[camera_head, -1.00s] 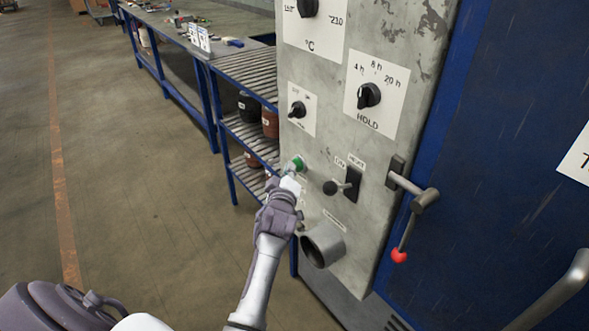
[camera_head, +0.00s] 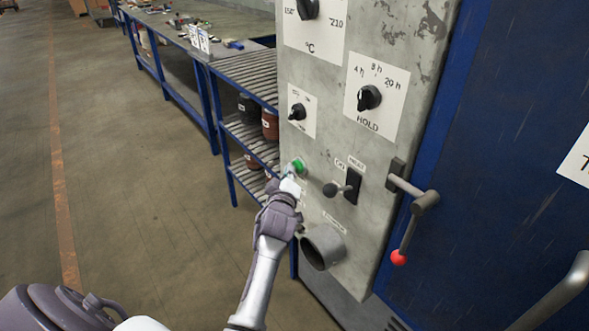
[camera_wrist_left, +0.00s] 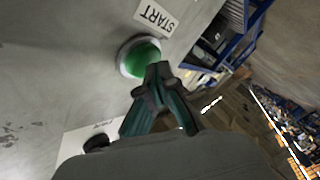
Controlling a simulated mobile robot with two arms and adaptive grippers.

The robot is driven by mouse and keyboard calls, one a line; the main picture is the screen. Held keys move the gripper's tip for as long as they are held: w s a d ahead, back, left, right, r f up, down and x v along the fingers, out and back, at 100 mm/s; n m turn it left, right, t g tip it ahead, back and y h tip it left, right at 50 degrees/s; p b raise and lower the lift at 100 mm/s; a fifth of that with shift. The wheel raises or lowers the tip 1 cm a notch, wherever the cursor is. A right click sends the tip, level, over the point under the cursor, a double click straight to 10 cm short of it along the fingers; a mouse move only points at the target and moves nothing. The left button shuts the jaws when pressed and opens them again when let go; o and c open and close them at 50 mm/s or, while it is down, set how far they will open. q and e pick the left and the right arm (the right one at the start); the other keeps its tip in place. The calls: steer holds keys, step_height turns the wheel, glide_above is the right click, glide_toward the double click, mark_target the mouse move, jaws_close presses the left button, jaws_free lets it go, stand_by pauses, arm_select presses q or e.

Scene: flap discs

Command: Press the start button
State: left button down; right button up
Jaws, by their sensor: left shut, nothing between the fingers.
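The green start button (camera_head: 299,166) sits on the grey control panel (camera_head: 325,190), low at its left side. In the left wrist view the button (camera_wrist_left: 140,57) is round and green in a pale ring, beside a label reading START (camera_wrist_left: 157,17). My left gripper (camera_head: 292,176) is shut and empty, with its tips at the button. In the wrist view the closed fingertips (camera_wrist_left: 158,72) overlap the button's edge; whether they touch it I cannot tell. My right gripper is not in view.
Near the button are a black lever switch (camera_head: 350,187), a grey pipe stub (camera_head: 322,246) and a red-tipped handle (camera_head: 399,257). Dial knobs (camera_head: 369,97) sit higher up. A blue rack (camera_head: 245,75) stands left behind the panel. The floor at left is clear.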

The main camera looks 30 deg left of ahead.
arm_select(q)
steer(key=shift+w+d, duration=0.1)
steer(key=shift+w, duration=0.1)
steer(key=shift+w+d+r, duration=0.1)
steer(key=shift+r, duration=0.1)
stand_by(0.4)
steer(key=shift+f, duration=0.1)
stand_by(0.3)
steer(key=s+a+p, duration=0.2)
steer(key=s+p, duration=0.1)
steer(key=s, duration=0.2)
steer(key=shift+s+a+f, duration=0.15)
steer(key=shift+s+a, duration=0.05)
steer(key=shift+s, duration=0.1)
